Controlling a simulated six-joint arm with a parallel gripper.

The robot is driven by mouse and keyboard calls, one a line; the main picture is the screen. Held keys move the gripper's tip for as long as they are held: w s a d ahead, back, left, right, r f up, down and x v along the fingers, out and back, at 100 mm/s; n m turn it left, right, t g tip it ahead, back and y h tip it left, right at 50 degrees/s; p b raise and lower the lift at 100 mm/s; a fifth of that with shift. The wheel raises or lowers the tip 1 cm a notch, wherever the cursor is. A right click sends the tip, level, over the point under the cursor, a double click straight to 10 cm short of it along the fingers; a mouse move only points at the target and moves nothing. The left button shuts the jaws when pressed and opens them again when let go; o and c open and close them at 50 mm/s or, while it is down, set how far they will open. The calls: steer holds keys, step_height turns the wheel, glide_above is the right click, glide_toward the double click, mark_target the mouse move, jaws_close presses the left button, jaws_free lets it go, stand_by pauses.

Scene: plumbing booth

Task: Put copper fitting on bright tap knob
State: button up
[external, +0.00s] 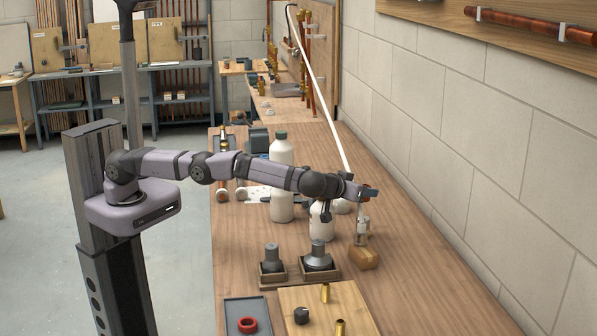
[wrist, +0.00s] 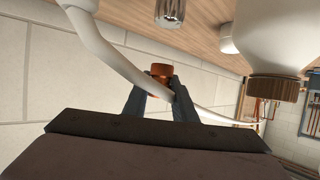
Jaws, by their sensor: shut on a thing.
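My gripper (external: 366,193) is at the right end of the outstretched arm, above the wooden bench. In the wrist view its two fingers (wrist: 160,92) are closed around a copper-orange fitting (wrist: 160,71), whose top shows between the tips. A shiny metal end, probably of this piece, shows at the top of the wrist view (wrist: 170,12), apart from the fitting. The fitting is hard to make out in the external view.
A white tube (external: 322,92) slants down near my gripper and crosses the wrist view. White bottles (external: 281,151) stand left of the gripper. Two dark-based knobs (external: 271,257) (external: 318,256) sit in wooden holders. A board (external: 350,306) with brass pieces lies in front. The block wall is right.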

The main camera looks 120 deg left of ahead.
mark_target(363, 217)
steer(key=shift+f+p, duration=0.45)
steer(key=shift+f, duration=2.2)
steer(key=shift+f, duration=0.1)
steer(key=o, duration=1)
steer(key=shift+d+r, duration=0.2)
steer(key=shift+r, duration=0.05)
steer(key=shift+s+d+r+b, duration=0.15)
steer(key=shift+d+r, duration=0.25)
steer(key=shift+r, duration=0.9)
steer(key=shift+w+d+r+b, duration=0.15)
steer(key=shift+d+r, duration=0.2)
steer(key=shift+r, duration=1)
steer(key=shift+s+d+r+b, duration=0.15)
steer(key=shift+d+r, duration=0.25)
steer(key=shift+r, duration=0.9)
steer(key=shift+r, duration=0.1)
